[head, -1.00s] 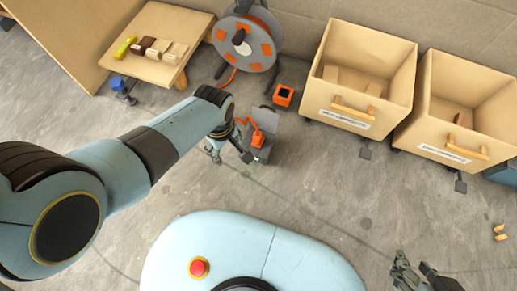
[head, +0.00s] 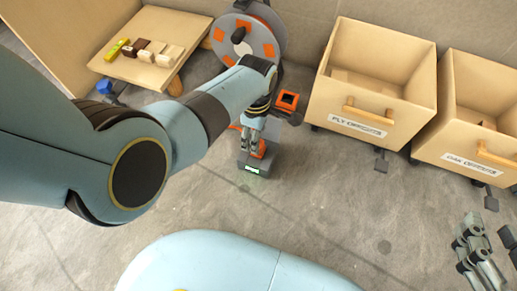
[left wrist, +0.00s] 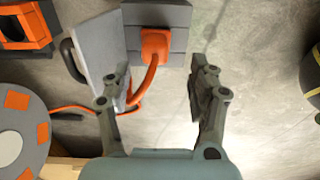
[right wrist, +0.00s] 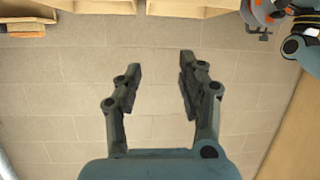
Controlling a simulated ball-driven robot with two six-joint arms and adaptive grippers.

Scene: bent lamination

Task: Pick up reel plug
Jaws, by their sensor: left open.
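The orange reel plug (left wrist: 155,46) sits in a grey socket box (left wrist: 177,18), with its orange cable (left wrist: 143,84) curving away toward the reel. In the head view the box (head: 255,168) is on the floor, and my left arm partly hides the plug. My left gripper (head: 252,142) is over the box; in the left wrist view it is open (left wrist: 158,82). The plug lies just beyond its fingertips, between their lines, apart from both. My right gripper (head: 475,248) is open and empty at the lower right; its fingers show in the right wrist view (right wrist: 160,68).
The cable reel (head: 219,34) stands behind the box, with an orange open-topped block (head: 287,100) nearby. Two wooden bins (head: 352,124) (head: 460,154) stand to the right. A low wooden table (head: 120,66) with small blocks is at the upper left. Floor in front is clear.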

